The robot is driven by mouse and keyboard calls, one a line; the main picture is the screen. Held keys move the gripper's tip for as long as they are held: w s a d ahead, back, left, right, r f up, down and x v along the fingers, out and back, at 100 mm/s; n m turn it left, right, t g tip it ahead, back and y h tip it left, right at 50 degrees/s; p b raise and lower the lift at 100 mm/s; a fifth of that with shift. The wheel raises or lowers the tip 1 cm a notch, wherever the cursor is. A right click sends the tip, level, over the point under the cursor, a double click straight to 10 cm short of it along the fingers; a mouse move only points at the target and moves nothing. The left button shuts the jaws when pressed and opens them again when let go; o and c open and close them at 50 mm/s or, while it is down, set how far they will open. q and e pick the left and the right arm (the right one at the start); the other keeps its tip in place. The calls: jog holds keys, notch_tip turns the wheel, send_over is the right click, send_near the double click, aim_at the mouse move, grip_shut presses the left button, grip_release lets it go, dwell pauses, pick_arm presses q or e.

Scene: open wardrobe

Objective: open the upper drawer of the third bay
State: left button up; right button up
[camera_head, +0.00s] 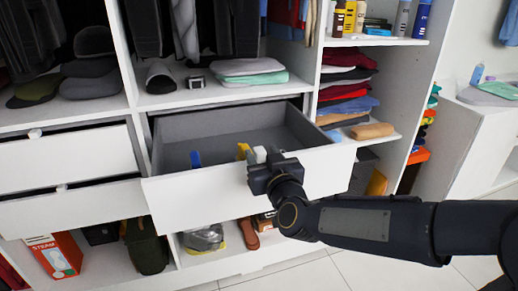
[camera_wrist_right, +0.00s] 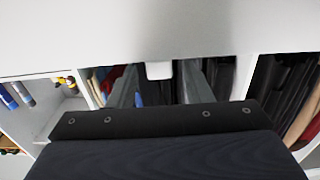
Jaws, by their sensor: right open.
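The upper drawer of the middle bay in the head view is pulled well out, with its white front (camera_head: 190,204) and grey interior (camera_head: 235,127) showing. My right gripper (camera_head: 262,158) is at the top of this front, by the white handle (camera_head: 260,154). In the right wrist view the grey fingers (camera_wrist_right: 159,82) stand apart with the white handle (camera_wrist_right: 159,70) between them. Whether they touch it cannot be told. A blue item (camera_head: 195,158) and a yellow item (camera_head: 243,150) show inside the drawer. My left gripper is not in view.
Two drawers with white fronts (camera_head: 65,162) are in the left bay. Folded clothes (camera_head: 345,95) fill shelves on the right. Below are an orange box (camera_head: 55,255), a dark green bag (camera_head: 146,245) and shoes (camera_head: 249,233). The tiled floor (camera_head: 375,272) in front is clear.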

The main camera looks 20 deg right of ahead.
jog(key=shift+s+d, duration=0.1)
jog(key=shift+s, duration=1.9)
jog(key=s+d+f+m+g+y, duration=0.15)
jog(key=s+f+g, duration=0.5)
jog(key=s, duration=0.65)
jog(key=s+d+f+m+g+y, duration=0.1)
jog(key=s+d+f+g+y, duration=0.1)
jog(key=s+f+g, duration=0.75)
notch_tip(320, 180, up, 14)
jog(key=s+t+p, duration=0.2)
jog(key=t+p, duration=0.1)
jog(key=p, duration=1)
jog(key=shift+s+a+t, duration=0.15)
jog(key=shift+s+t, duration=0.15)
jog(key=shift+s, duration=0.1)
jog(key=shift+n, duration=0.25)
dwell(1.2)
